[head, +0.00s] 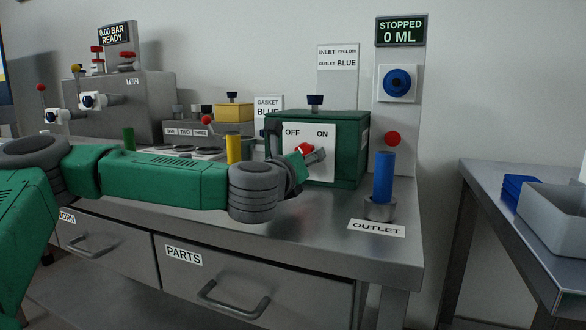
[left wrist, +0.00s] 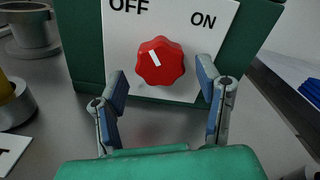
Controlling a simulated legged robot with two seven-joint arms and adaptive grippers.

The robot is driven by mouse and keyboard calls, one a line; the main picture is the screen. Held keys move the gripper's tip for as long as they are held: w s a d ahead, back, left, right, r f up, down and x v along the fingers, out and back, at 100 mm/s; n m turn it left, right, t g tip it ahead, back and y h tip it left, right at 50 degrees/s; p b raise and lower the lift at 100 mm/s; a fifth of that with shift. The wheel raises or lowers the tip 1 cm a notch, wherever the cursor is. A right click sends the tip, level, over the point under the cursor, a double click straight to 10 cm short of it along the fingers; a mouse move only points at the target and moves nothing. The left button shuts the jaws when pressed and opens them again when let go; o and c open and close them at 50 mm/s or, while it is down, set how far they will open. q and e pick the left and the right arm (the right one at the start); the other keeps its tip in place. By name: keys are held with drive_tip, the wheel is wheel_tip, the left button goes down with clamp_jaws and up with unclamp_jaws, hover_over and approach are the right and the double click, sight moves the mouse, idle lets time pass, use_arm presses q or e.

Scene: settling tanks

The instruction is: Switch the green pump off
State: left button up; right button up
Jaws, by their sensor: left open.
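The green pump (head: 342,150) is a green box on the bench with a white OFF/ON plate on its front. Its red knob (left wrist: 160,62) shows in the left wrist view, with a white mark slanting up and left toward OFF. In the head view the knob (head: 304,149) is partly hidden by my gripper. My left gripper (left wrist: 162,78) is open in front of the knob, one finger on each side; I see no contact. In the head view my left gripper (head: 304,166) is at the pump's front. My right gripper is not in view.
A display (head: 401,31) reads STOPPED, 0 ML. A blue cylinder (head: 384,177) stands in a grey holder at the OUTLET label (head: 376,228). A yellow cylinder (head: 234,149) is behind my arm. A second table (head: 500,195) with a grey bin is at right.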

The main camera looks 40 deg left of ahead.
use_arm(q)
drive_tip(key=v, duration=1)
drive_tip(key=shift+s+a+f, duration=0.1)
drive_tip(key=shift+s+a, duration=0.05)
drive_tip(key=shift+s, duration=0.1)
